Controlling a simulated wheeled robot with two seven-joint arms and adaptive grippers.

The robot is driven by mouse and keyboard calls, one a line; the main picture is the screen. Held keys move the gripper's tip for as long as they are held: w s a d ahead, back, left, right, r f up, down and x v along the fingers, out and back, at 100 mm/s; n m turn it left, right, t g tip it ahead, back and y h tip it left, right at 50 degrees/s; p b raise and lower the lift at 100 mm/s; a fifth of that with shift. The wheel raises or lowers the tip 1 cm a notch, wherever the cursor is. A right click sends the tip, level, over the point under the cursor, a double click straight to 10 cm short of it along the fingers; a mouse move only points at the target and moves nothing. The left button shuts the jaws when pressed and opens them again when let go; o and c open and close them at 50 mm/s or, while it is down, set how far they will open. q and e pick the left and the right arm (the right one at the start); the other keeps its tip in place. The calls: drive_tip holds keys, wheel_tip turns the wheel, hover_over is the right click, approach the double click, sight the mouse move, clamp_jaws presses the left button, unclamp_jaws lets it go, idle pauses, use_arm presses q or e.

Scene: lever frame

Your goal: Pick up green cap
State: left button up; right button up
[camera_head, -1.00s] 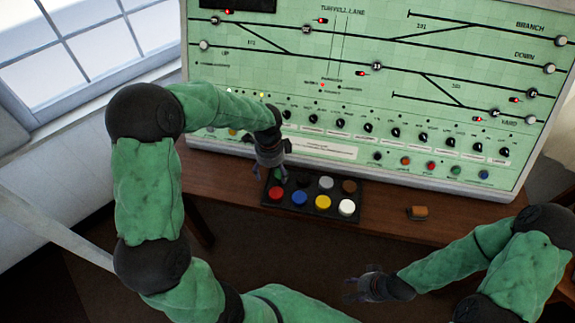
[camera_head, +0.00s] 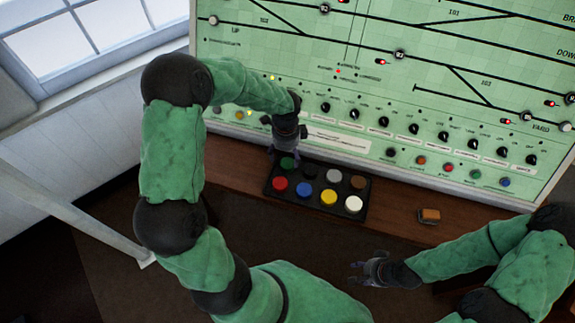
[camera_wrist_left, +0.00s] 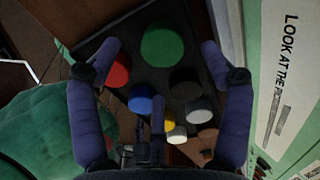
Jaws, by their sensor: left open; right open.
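The green cap (camera_head: 288,163) sits in the back left spot of a black tray (camera_head: 318,212) on the wooden desk. In the left wrist view the green cap (camera_wrist_left: 163,47) is at the top centre, ahead of and between the spread fingers. My left gripper (camera_head: 279,146) is open and empty, just behind the cap in the head view; it also shows in the left wrist view (camera_wrist_left: 160,60). Its fingers do not visibly touch the cap. My right gripper (camera_head: 362,272) is open and empty in front of the desk, low and away from the tray.
The tray also holds red (camera_head: 280,184), blue (camera_head: 304,190), yellow (camera_head: 329,197), white (camera_head: 353,204), black, grey and brown caps. An orange-brown block (camera_head: 429,215) lies on the desk to the right. A green control panel (camera_head: 400,90) stands upright close behind the tray.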

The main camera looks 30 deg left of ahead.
sight(287, 163)
use_arm(q)
wheel_tip(287, 163, down, 5)
drive_tip(key=shift+w+d+r+b, duration=0.1)
drive_tip(key=shift+r+b, duration=0.05)
drive_tip(key=shift+b, duration=0.85)
drive_tip(key=c, duration=1)
drive_tip(key=shift+o, duration=0.2)
drive_tip(key=shift+r, duration=0.2)
